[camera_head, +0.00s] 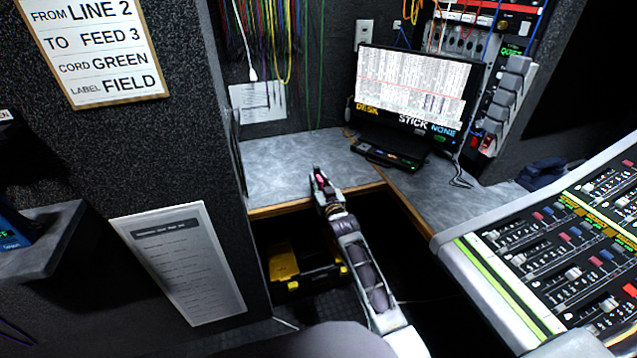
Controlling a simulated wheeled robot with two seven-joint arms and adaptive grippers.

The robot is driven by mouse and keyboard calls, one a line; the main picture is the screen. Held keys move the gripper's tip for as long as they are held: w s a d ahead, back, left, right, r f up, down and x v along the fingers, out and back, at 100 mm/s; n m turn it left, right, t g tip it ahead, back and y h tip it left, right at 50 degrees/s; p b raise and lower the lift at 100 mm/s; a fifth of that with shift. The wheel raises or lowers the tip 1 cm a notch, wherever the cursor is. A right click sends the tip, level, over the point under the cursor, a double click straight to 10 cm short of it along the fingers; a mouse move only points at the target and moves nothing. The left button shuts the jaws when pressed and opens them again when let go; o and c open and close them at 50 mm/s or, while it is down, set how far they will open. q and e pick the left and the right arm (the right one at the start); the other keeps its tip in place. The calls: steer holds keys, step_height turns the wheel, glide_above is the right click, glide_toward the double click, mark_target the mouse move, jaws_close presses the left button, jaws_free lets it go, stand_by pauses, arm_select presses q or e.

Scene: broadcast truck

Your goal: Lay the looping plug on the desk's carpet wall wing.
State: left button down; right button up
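The desk (284,170) is a grey mottled worktop with a wooden edge, in the middle of the head view. A dark carpeted wall wing (196,128) stands at its left end. My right gripper (318,176) is over the left part of the desk, near its front edge, to the right of the wing. A small pinkish-red spot shows at its fingers; it is too small to tell whether this is a plug or part of the gripper. I cannot make out the looping plug for certain. My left gripper is not in view.
A cord card (100,52) reads line 2 to feed 3, green, field. A printed sheet (184,262) hangs below it. Coloured cables (270,35) hang behind the desk. A monitor (416,88) stands at the back, a mixing console (560,250) at right, a yellow-black toolbox (300,268) below.

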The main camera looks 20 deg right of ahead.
steer(key=o, duration=0.3)
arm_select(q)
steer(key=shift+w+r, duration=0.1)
arm_select(e)
steer(key=shift+r, duration=0.1)
steer(key=shift+s, duration=0.45)
steer(key=shift+s+p, duration=0.6)
steer(key=shift+s, duration=1.4)
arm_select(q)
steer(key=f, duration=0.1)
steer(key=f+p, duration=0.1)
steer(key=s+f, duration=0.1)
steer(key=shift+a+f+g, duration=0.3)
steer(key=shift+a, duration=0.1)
arm_select(e)
glide_toward(321, 187)
steer(key=shift+w, duration=0.5)
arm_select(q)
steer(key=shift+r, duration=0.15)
